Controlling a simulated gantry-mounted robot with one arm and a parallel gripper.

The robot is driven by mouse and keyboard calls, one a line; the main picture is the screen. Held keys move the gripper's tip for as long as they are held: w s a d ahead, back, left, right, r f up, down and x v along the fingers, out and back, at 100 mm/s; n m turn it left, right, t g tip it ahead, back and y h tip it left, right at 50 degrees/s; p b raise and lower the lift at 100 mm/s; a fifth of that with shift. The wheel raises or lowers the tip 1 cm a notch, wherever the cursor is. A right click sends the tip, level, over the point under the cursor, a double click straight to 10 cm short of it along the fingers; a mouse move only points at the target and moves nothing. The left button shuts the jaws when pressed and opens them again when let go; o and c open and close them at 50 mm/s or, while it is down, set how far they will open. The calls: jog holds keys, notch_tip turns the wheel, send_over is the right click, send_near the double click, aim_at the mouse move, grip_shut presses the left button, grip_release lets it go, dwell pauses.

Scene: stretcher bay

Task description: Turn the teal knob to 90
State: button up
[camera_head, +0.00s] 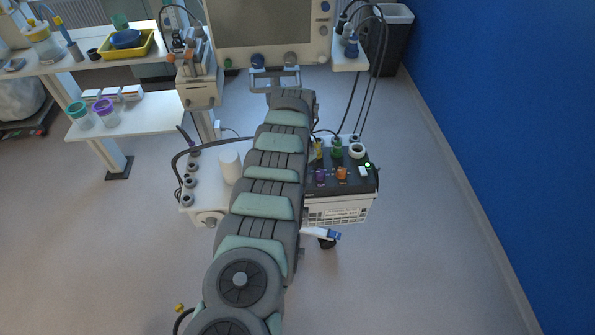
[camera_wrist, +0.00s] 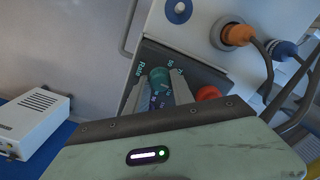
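The teal knob (camera_wrist: 160,78) is in the wrist view, on a dark panel (camera_wrist: 190,66) with pale lettering that appears to read "Rate" and scale marks. Its exact setting is too small to read. My gripper (camera_wrist: 160,87) has its two pale fingers spread apart, one to each side of the knob as seen here. I cannot tell whether either finger touches it. In the head view my arm reaches away from the camera; its gripper and the teal knob cannot be made out there.
A red knob (camera_wrist: 208,93) sits just right of my fingers. An orange plug (camera_wrist: 238,34) and a blue plug (camera_wrist: 284,48) with cables are at upper right. A white box (camera_wrist: 34,115) is at left. A dark unit (camera_head: 331,185) with several knobs stands beside my arm.

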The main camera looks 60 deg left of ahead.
jog(key=o, duration=0.4)
notch_tip(320, 180, up, 11)
jog(key=shift+f+p, duration=0.1)
jog(key=shift+p, duration=0.2)
dwell(0.4)
dwell(0.4)
